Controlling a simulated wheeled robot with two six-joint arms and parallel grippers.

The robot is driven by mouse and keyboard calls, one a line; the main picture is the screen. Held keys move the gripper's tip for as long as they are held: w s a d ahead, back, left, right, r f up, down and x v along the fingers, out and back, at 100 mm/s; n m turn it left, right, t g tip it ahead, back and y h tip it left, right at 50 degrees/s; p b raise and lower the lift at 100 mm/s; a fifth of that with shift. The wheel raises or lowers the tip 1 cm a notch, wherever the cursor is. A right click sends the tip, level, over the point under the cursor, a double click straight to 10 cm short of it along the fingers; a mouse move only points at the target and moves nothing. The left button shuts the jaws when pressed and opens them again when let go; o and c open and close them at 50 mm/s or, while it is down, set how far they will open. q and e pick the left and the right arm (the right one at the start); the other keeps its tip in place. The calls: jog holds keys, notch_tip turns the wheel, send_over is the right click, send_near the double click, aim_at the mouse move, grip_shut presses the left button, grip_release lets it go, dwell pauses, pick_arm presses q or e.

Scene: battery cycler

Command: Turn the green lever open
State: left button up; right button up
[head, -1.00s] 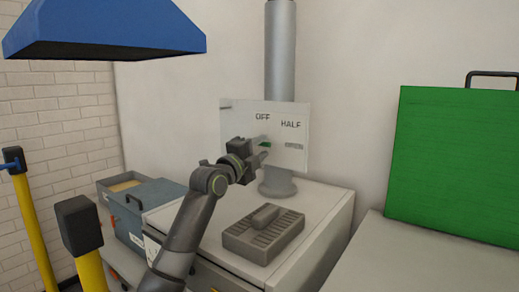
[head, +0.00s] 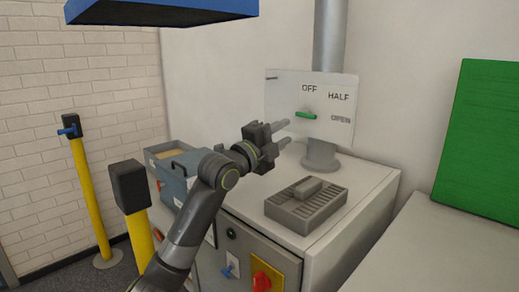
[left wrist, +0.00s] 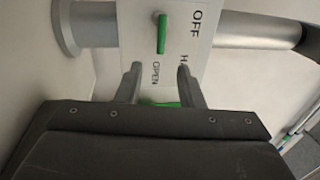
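The green lever (head: 306,115) is on a white panel (head: 287,87) marked OFF, HALF and OPEN. It lies nearly level in the head view, its right end toward the word OPEN. In the left wrist view the lever (left wrist: 162,34) stands lengthwise in line with OPEN. My left gripper (head: 288,133) is just below and left of the lever in the head view. Its fingers are apart with nothing held; the left wrist view shows the open gap (left wrist: 159,69) with the lever beyond the fingertips. My right gripper is not in view.
A grey vertical pipe (head: 329,40) stands behind the panel. A grey slotted block (head: 306,206) lies on the white cabinet (head: 376,190). A blue hood (head: 160,12) hangs above, left. Yellow posts (head: 89,190) stand left; a green board (head: 483,135) stands right.

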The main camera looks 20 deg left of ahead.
pick_arm(q)
jog(key=v, duration=0.7)
jog(key=shift+s, duration=0.4)
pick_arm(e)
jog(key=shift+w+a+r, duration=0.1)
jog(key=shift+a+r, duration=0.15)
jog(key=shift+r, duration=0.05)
pick_arm(q)
jog(key=shift+a+f, duration=0.1)
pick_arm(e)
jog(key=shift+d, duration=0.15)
